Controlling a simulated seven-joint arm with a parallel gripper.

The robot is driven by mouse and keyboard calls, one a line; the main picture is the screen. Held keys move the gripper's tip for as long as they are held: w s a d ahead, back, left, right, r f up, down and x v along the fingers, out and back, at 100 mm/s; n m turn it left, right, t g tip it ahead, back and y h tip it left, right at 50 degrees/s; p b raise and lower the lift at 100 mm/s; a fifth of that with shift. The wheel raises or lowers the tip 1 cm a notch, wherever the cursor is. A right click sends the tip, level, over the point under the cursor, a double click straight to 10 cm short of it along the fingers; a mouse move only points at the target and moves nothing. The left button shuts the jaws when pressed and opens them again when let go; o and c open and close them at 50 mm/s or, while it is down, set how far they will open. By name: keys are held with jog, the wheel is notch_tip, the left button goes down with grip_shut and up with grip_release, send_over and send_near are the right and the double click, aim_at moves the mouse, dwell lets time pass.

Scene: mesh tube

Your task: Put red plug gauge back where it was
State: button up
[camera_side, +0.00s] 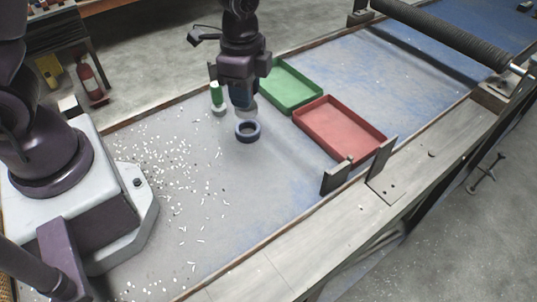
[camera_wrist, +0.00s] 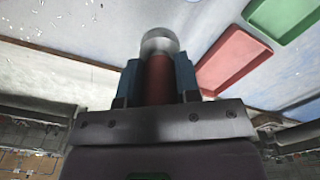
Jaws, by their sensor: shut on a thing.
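My gripper (camera_side: 243,98) points down over the table and is shut on the red plug gauge. In the wrist view its red handle (camera_wrist: 158,80) sits between the two blue fingers, and its silver end (camera_wrist: 160,43) sticks out past them. In the side view the fingers hide the red handle; only the pale end (camera_side: 247,113) shows below. A dark purple ring (camera_side: 247,132) lies on the table just below that end in the picture; the gauge appears above it, and I cannot tell how large the gap is. A green plug gauge (camera_side: 216,93) stands upright to the left.
A green tray (camera_side: 268,89) and a red tray (camera_side: 312,133) lie to the right of my gripper. Small white bits (camera_side: 165,165) are scattered on the table at left. Upright metal brackets (camera_side: 336,178) stand at the front edge. The table in front of the ring is mostly clear.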

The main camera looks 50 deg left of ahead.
jog(key=s+d+m, duration=0.3)
jog(key=s+m, duration=0.1)
jog(key=s, duration=0.8)
jog(key=w+d+f, duration=0.1)
jog(key=w+f, duration=0.2)
jog(key=w, duration=0.1)
jog(key=w+d+f, duration=0.1)
jog(key=w+f, duration=0.2)
jog(key=w, duration=0.1)
jog(key=w+d+f, duration=0.1)
jog(key=w+f, duration=0.2)
jog(key=w, duration=0.2)
jog(key=shift+d, duration=0.25)
jog(key=shift+w+f, duration=0.2)
jog(key=shift+f, duration=1.7)
jog(key=shift+f, duration=0.1)
jog(key=o, duration=1)
